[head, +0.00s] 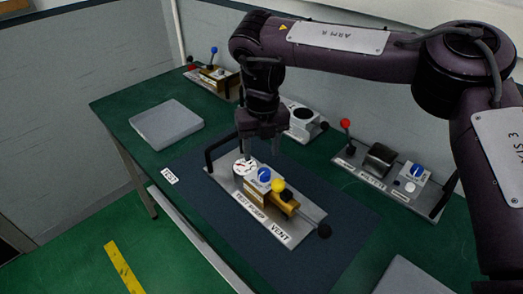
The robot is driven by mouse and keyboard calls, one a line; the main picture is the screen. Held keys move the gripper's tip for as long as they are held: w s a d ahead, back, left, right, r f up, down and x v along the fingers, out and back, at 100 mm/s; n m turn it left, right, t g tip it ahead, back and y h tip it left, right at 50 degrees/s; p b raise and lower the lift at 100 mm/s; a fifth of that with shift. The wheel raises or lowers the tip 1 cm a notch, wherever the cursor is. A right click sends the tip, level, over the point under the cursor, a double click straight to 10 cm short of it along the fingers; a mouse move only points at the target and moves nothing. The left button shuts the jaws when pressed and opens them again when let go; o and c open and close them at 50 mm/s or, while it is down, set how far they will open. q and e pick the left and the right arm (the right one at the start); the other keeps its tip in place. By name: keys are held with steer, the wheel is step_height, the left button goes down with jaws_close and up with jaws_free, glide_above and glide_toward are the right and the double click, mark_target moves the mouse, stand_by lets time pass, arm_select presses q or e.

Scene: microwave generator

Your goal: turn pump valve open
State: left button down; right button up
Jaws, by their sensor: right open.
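The test pump (300,225) is a grey plate on a dark mat, labelled "TEST PUMP" and "VENT". It carries a white round gauge (243,168), a blue knob (264,174), a yellow knob (278,185) on a brass block, and a black ball-ended lever (324,231) at its right end. I cannot tell for certain which knob is the pump valve. My right gripper (262,149) points down just above the gauge and blue knob, its fingers apart with nothing seen between them. It appears clear of the knobs. My left gripper is out of view.
A second panel (395,180) with a red-topped lever and blue knob stands right. A small unit with a blue-topped lever (213,60) is at the back. A white device (302,118) sits behind the pump. A grey slab (166,124) lies left, with bare green table around it.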

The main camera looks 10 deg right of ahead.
mark_target(264, 172)
steer(key=shift+w+d+r, duration=0.1)
steer(key=shift+w+d, duration=0.05)
steer(key=shift+d, duration=0.25)
steer(key=f, duration=0.2)
steer(key=s+f+p, duration=0.1)
steer(key=f, duration=0.1)
steer(key=shift+s+a, duration=0.1)
steer(key=f, duration=0.3)
steer(key=shift+w+f+p, duration=0.1)
steer(key=shift+w+p, duration=0.2)
steer(key=shift+p, duration=0.1)
steer(key=c, duration=1)
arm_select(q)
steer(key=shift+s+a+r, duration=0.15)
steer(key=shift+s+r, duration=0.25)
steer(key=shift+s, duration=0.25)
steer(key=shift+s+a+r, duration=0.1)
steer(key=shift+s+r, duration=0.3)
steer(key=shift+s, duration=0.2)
